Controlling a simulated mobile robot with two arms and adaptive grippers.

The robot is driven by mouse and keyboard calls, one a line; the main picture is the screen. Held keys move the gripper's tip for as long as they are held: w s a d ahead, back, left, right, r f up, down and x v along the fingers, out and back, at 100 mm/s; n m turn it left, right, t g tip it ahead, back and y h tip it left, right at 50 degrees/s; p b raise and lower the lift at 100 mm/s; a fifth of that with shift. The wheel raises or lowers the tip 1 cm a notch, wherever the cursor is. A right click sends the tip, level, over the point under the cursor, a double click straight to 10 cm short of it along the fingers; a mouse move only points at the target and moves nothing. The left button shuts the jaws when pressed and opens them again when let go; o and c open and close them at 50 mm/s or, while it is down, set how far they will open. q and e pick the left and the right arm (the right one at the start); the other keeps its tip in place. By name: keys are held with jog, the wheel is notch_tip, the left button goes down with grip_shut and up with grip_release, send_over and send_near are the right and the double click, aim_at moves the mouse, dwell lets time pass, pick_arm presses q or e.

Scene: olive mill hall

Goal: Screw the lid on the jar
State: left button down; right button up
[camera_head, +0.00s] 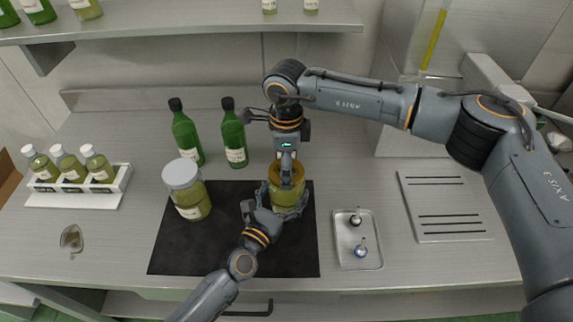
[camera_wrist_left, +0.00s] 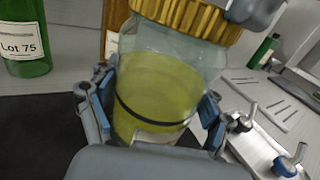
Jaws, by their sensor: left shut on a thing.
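A jar of yellow-green liquid (camera_head: 289,197) stands upright on the black mat (camera_head: 200,245), with a gold ribbed lid (camera_head: 283,172) at its mouth. My left gripper (camera_head: 272,212) is shut around the jar's body; the left wrist view shows its blue-padded fingers on both sides of the jar (camera_wrist_left: 155,90). The lid (camera_wrist_left: 185,18) is at the top of that view, partly cut off. Whether its thread is engaged cannot be seen. My right gripper (camera_head: 287,160) is directly above the lid, and a grey part of it shows beside the lid in the left wrist view. Its grip is unclear.
A second jar with a pale lid (camera_head: 188,190) stands left on the mat. Two green bottles (camera_head: 186,135) are behind. A metal tray (camera_head: 358,240) with two small knobbed items lies right. A bottle rack (camera_head: 75,185) is far left; a slotted plate (camera_head: 445,205) is right.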

pick_arm(q)
jog(key=shift+s, duration=0.1)
pick_arm(e)
jog(key=shift+f, duration=0.2)
jog(key=shift+c, duration=0.5)
jog(key=o, duration=1.3)
notch_tip(320, 180, up, 12)
jog(key=shift+r, duration=0.1)
pick_arm(q)
grip_release()
